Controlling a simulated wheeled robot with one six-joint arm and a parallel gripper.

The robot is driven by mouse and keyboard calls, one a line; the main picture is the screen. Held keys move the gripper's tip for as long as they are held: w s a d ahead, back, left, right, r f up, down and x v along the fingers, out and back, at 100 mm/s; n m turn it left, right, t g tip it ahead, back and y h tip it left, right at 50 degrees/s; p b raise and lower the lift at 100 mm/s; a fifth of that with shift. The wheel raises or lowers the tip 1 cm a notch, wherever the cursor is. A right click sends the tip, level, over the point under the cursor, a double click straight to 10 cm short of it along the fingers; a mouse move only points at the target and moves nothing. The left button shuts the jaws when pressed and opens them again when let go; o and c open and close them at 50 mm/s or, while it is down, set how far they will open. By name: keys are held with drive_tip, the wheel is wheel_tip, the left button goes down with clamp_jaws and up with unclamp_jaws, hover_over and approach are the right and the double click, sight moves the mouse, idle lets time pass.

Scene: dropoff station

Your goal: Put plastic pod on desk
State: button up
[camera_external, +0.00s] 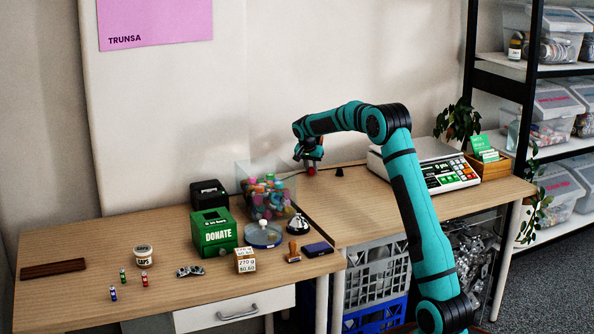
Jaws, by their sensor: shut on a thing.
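My gripper (310,161) is above the back left part of the right-hand desk (375,218), just right of the clear bin. It points down and is shut on a small red thing (311,171), which seems to be the plastic pod. The pod is mostly hidden by the fingers, and its shape is too small to make out. It is at or just above the desk surface; I cannot tell if it touches. The left-hand desk (185,282) stands beside the right-hand one.
A clear bin (240,181) of colourful caps stands left of my gripper. A small black object (339,172) is close on its right, then a scale (440,168). A green donation box (214,232) and several small items occupy the left-hand desk. The right-hand desk's front is clear.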

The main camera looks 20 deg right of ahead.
drive_tip(key=shift+f, duration=0.1)
drive_tip(key=o, duration=1)
drive_tip(key=shift+c, duration=0.2)
drive_tip(key=v, duration=1.2)
